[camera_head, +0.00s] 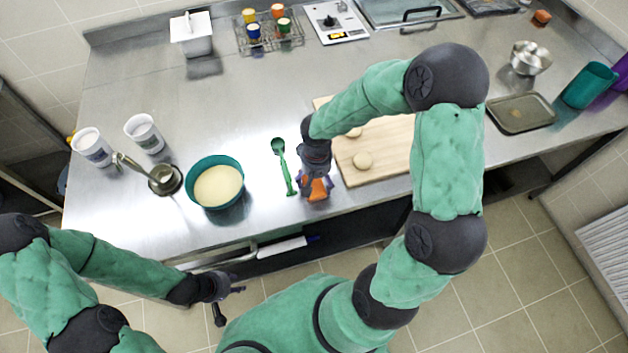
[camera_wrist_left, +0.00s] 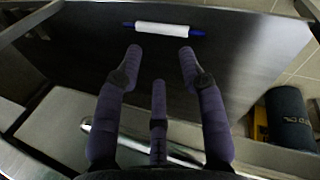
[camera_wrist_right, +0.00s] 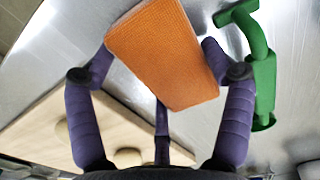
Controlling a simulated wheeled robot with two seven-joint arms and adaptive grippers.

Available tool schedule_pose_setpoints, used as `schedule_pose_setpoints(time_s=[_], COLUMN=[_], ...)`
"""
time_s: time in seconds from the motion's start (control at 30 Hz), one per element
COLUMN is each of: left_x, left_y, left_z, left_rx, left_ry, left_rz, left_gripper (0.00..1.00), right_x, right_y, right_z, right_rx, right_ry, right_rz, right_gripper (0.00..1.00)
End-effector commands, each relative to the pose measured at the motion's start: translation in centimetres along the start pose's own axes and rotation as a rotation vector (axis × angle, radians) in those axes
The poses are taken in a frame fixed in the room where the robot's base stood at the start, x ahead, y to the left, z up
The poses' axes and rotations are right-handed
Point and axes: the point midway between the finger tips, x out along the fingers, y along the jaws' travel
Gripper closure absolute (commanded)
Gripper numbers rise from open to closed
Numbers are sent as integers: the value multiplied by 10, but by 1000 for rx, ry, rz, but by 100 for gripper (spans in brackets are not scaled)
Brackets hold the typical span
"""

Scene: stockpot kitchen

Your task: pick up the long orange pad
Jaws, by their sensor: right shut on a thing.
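The long orange pad (camera_wrist_right: 162,52) is a flat, textured rectangle between the fingers of my right gripper (camera_wrist_right: 158,66) in the right wrist view. My right gripper is shut on it. In the head view, my right gripper (camera_head: 315,186) is near the counter's front edge, and only part of the orange pad (camera_head: 318,188) shows under it. I cannot tell whether the pad touches the counter. My left gripper (camera_head: 232,288) is low in front of the counter. In the left wrist view, its fingers (camera_wrist_left: 160,62) are spread with nothing between them.
A teal bowl (camera_head: 214,182) stands further left. A drawer below holds a white and blue rolling pin (camera_wrist_left: 163,29).

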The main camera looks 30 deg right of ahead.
Motion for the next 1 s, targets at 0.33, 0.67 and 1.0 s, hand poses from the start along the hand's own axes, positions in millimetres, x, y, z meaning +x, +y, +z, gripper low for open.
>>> schedule_pose_setpoints(time_s=[0.33,0.67,1.0], left_x=[-8,-21,-30], left_y=[3,7,10], left_z=[0,1,1], left_rx=[0,0,0], left_ry=[0,0,0], left_rz=[0,0,0], left_gripper=[60,60,60], right_x=[-28,-80,-113], right_y=[0,2,5], right_z=[-1,39,99], right_rx=[1,0,-1], right_ry=[3,5,2], right_rz=[0,0,0], right_gripper=[57,57,57])
